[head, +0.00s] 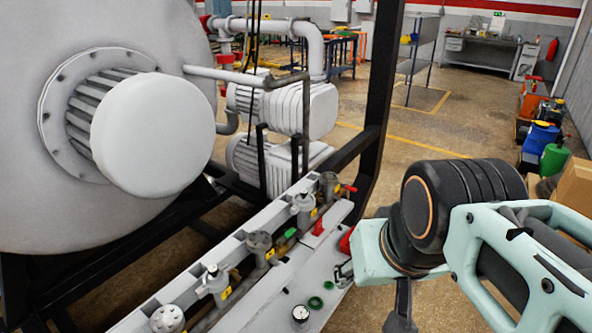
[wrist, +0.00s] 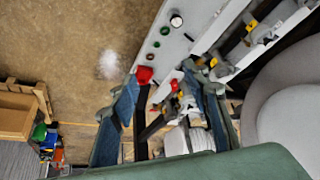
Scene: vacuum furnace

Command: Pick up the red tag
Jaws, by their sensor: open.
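The red tag (head: 318,228) is a small red piece on the pale ledge by the row of valves in the head view. In the wrist view what looks like the same tag (wrist: 174,84) lies between the finger ends, beyond them. My gripper (wrist: 163,78) is open and empty, with one finger on each side of the picture. In the head view my arm comes in from the right, and a fingertip shows over the panel edge; the rest of the gripper is mostly hidden behind the wrist.
A larger red knob (head: 347,240) sits close by, partly hidden by my arm; it also shows beside the left finger (wrist: 145,75). Several grey valves (head: 259,244) line the rail. A green tag (head: 290,232) hangs there.

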